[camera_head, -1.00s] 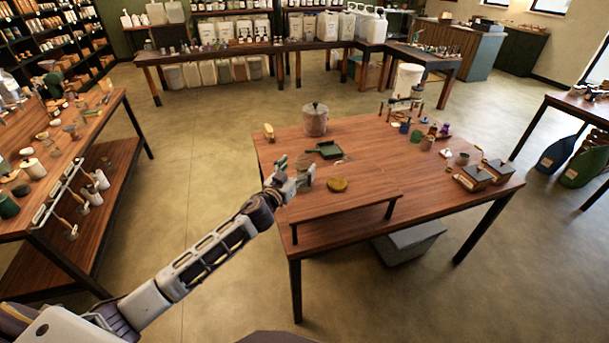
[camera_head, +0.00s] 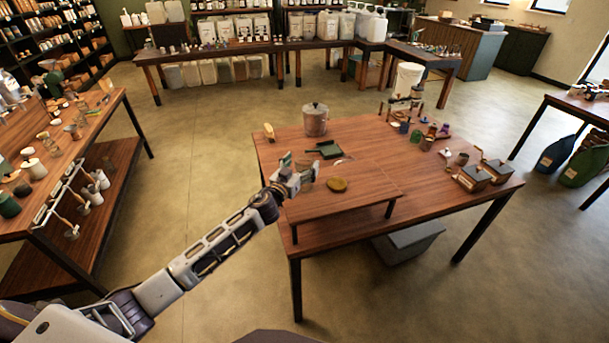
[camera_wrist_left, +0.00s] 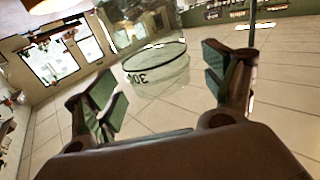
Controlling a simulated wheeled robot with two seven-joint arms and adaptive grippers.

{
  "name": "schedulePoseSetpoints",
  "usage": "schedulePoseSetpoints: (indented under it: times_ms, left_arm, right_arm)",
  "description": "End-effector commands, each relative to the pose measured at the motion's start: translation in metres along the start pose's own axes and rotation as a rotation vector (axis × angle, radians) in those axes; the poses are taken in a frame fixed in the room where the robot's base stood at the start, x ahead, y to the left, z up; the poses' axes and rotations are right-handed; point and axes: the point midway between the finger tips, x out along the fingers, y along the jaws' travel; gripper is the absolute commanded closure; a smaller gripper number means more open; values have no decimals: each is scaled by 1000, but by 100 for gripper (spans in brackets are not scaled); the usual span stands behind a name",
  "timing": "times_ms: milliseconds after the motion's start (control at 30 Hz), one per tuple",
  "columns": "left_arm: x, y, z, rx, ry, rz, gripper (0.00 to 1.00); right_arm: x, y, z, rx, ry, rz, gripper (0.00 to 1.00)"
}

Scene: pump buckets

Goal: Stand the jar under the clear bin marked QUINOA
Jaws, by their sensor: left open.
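A clear glass jar (camera_wrist_left: 158,68) with dark lettering and a dark ring shows in the left wrist view. It lies between and beyond the green finger pads, with gaps on both sides. In the head view the jar (camera_head: 307,171) is small, at the left end of the low shelf on the middle table. My left gripper (camera_head: 293,172) is beside it and partly hides it; in the wrist view the gripper (camera_wrist_left: 163,92) is open. I cannot make out a QUINOA label in any view. My right gripper is not in view.
The left table (camera_head: 90,150) is crowded. Pale bins (camera_head: 224,72) stand under the back counter. Floor between tables is clear.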

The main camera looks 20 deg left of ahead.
Motion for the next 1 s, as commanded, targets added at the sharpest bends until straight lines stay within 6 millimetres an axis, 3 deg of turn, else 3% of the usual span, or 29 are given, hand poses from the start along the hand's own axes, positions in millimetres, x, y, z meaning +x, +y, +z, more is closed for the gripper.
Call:
schedulePoseSetpoints:
  times_ms: [300,867,1000]
  left_arm:
    - [21,0,0,0,1,1,16]
    - [23,0,0,-1,0,1,16]
    - [23,0,0,-1,0,0,34]
  right_arm:
    - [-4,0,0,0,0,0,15]
    - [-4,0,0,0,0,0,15]
    - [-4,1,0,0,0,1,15]
